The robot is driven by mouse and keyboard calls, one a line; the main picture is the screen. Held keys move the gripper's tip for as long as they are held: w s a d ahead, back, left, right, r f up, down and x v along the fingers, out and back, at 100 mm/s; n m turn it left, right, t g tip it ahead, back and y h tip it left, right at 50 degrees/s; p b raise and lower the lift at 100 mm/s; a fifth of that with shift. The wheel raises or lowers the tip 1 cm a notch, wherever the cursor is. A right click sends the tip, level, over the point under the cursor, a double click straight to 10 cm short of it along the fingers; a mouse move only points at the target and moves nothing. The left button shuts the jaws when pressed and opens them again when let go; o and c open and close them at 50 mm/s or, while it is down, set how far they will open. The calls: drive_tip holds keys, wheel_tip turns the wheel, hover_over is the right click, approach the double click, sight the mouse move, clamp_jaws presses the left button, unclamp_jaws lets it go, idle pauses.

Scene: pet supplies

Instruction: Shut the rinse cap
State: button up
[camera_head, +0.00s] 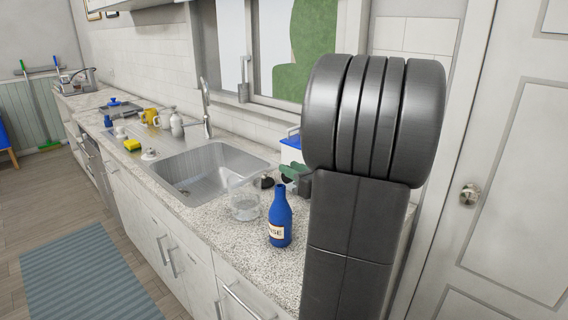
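A blue bottle (280,219) stands upright on the speckled counter, left of my dark arm. Its pale label shows letters that look like the end of "RINSE". Its narrow blue neck points up. I cannot make out a separate cap or whether it is open or shut. My large black arm covers the counter to the right. A small dark part with green finger-like shapes (295,172) shows at the arm's left edge, behind the bottle. It may be my gripper, but its fingertips are not clear. Nothing is seen touching the bottle.
A clear container (244,200) stands left of the bottle, with a small black round thing (264,182) behind it. The sink (205,167) lies farther left. Counter in front of the bottle is clear.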

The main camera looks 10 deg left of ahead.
drive_tip(key=x, duration=0.3)
drive_tip(key=shift+w+a, duration=0.2)
drive_tip(key=shift+w, duration=0.05)
clamp_jaws()
